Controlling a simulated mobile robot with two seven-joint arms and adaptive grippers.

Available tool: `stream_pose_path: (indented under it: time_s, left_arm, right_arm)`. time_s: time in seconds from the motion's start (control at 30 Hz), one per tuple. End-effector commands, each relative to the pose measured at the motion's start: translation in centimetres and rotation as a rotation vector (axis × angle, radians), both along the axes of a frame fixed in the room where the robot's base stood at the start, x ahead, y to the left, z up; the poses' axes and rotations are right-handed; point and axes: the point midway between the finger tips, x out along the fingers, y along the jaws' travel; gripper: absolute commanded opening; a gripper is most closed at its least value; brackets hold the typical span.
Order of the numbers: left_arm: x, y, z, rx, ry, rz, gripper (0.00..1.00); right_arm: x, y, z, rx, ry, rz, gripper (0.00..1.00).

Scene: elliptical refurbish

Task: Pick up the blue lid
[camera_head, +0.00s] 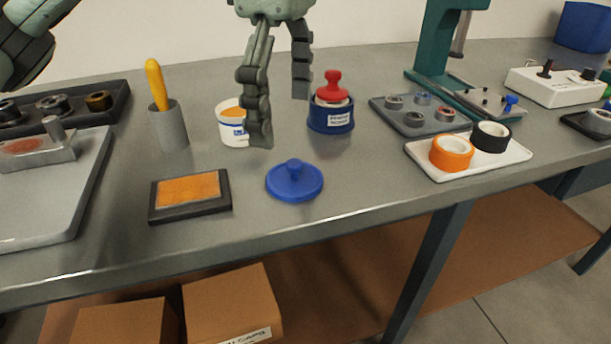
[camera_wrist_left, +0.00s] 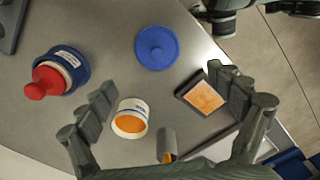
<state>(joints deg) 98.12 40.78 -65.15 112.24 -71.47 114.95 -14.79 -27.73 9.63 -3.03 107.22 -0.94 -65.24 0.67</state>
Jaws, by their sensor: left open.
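The blue lid (camera_head: 294,181) is a round disc with a knob on top. It lies flat, knob up, on the grey bench near its front edge. It also shows whole in the left wrist view (camera_wrist_left: 157,47), beyond my fingers. My left gripper (camera_head: 279,112) hangs from the top of the head view, behind and above the lid. Its fingers are spread wide, with nothing between them, and do not touch the lid. The left wrist view shows the same open fingers (camera_wrist_left: 166,110) on either side of a white tub. My right gripper is not seen.
Around the lid stand the white tub (camera_head: 231,130) with orange contents, a blue pot (camera_head: 331,120) with a red-knobbed stamp, an orange pad (camera_head: 190,191), and a grey cup (camera_head: 168,128) with a yellow handle. A white tape tray (camera_head: 487,164) is at right. Bench around the lid is clear.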

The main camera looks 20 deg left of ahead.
Motion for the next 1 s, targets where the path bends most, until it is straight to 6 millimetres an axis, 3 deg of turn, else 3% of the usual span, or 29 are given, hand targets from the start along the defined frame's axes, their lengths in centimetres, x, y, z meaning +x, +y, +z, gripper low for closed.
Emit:
stream_pose_path:
  time_s: [0.33, 0.53, 0.87, 1.0]
  left_arm:
    - [0.0, -0.3, -3.8, 0.002, 0.004, 0.004, 0.92]
    - [0.1, -0.7, -6.8, 0.002, 0.003, 0.004, 0.92]
    - [0.1, -0.7, -7.6, 0.001, 0.0, 0.003, 0.92]
    - [0.1, -0.7, -7.6, 0.0, 0.0, 0.003, 0.76]
  right_arm:
    - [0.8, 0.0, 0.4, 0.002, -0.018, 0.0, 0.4]
    - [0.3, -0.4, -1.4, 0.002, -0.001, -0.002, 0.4]
    - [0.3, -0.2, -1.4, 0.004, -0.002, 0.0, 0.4]
    - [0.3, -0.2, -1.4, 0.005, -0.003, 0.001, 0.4]
